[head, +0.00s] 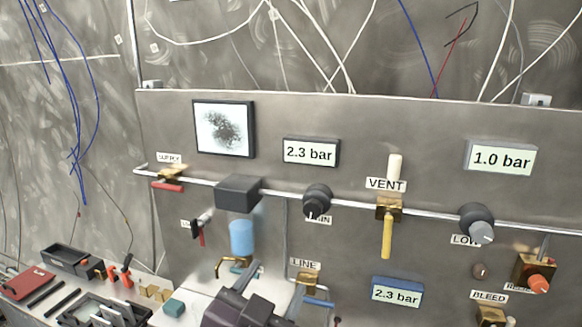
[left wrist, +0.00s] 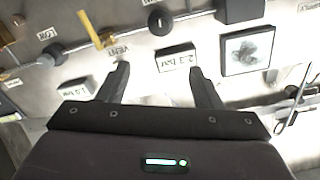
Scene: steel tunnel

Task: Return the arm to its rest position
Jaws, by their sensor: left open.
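My left gripper (head: 250,286) is at the bottom centre of the head view, in front of the lower part of the steel panel (head: 350,120). It is dark, and its fingers point up toward the panel. In the left wrist view the two fingers of the gripper (left wrist: 159,72) stand wide apart with nothing between them. The panel looks upside down there. My right gripper is in neither view.
The yellow-handled VENT valve (head: 387,232) and the black round knob (head: 317,200) stick out from the panel. A blue cylinder (head: 241,238) hangs just behind my gripper. A bench at lower left holds a black tray (head: 72,261), a red box (head: 27,283) and small parts.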

